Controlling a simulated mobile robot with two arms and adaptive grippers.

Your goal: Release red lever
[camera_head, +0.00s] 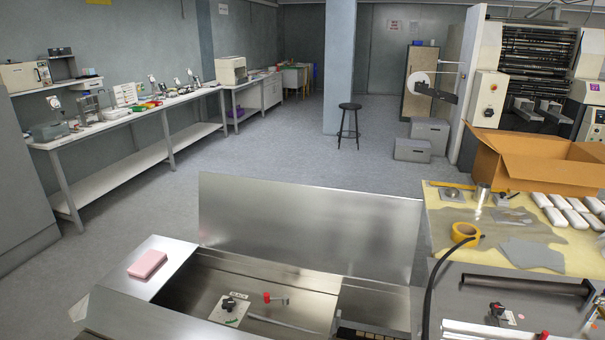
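A small lever with a red knob (267,297) and a short metal shaft sits inside the open metal machine housing (205,272), near the middle of its inner floor. A second small red piece (545,335) shows at the bottom edge on the right; it is cut off, so I cannot tell what it is. A black knob (229,303) on a pale plate is to the left of the lever. Neither of my grippers is in view.
A raised metal cover (310,225) stands behind the housing. A pink block (147,264) lies on the left ledge. A black cable (432,285) arches nearby.

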